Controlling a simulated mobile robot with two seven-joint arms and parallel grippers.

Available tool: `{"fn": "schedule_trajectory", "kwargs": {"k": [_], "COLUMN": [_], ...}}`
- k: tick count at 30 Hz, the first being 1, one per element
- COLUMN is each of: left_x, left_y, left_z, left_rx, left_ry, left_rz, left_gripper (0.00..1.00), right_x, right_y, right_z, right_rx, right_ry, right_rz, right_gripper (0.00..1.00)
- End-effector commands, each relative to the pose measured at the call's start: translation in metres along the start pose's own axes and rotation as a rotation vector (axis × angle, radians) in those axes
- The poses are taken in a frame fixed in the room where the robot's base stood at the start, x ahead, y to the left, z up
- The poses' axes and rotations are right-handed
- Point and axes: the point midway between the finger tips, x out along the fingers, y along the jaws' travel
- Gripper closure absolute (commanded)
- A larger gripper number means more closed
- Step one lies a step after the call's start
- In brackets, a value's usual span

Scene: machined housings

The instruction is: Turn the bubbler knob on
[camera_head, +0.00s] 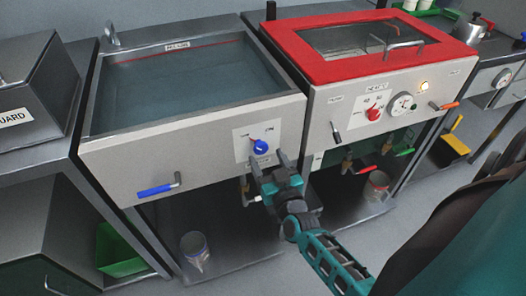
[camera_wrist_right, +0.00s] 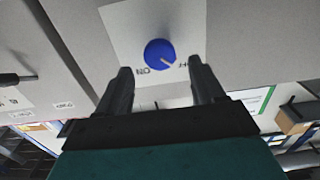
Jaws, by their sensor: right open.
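The round blue bubbler knob (camera_head: 260,147) sits on a pale plate on the front of the left, water-filled tank (camera_head: 110,160). In the right wrist view the knob (camera_wrist_right: 158,50) lies ahead between the fingertips, with upside-down ON and OFF labels below it. Its pale mark points to the lower right, towards OFF. My right gripper (camera_head: 268,162) is open just below the knob. In the wrist view its fingers (camera_wrist_right: 160,68) stand apart on either side, with nothing between them, and do not appear to touch the knob. My left gripper is out of view.
A blue-handled lever (camera_head: 155,190) is on the same tank's front. To the right stands a red-topped tank (camera_head: 300,60) with a red knob (camera_head: 374,113), a gauge and levers. Valves and a pail (camera_head: 376,185) are below it. Another pail (camera_head: 195,248) stands under the left tank.

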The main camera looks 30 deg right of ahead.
Motion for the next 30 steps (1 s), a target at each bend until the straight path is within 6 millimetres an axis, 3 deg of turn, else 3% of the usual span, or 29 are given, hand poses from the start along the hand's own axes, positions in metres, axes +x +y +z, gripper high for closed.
{"fn": "schedule_trajectory", "kwargs": {"k": [3, 7, 19, 30], "left_x": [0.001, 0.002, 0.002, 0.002], "left_y": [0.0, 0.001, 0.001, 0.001], "left_z": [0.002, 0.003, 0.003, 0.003], "left_rx": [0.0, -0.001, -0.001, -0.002], "left_ry": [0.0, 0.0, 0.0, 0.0], "left_rz": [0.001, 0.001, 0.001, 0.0], "left_gripper": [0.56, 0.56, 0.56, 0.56], "right_x": [0.02, 0.033, 0.039, 0.039], "right_y": [0.0, 0.001, 0.0, 0.0], "right_z": [0.0, 0.001, 0.0, 0.0], "right_rx": [-0.001, -0.001, -0.001, -0.001], "right_ry": [0.0, 0.0, -0.001, -0.001], "right_rz": [0.0, 0.0, 0.0, 0.0], "right_gripper": [0.32, 0.32, 0.32, 0.67]}}
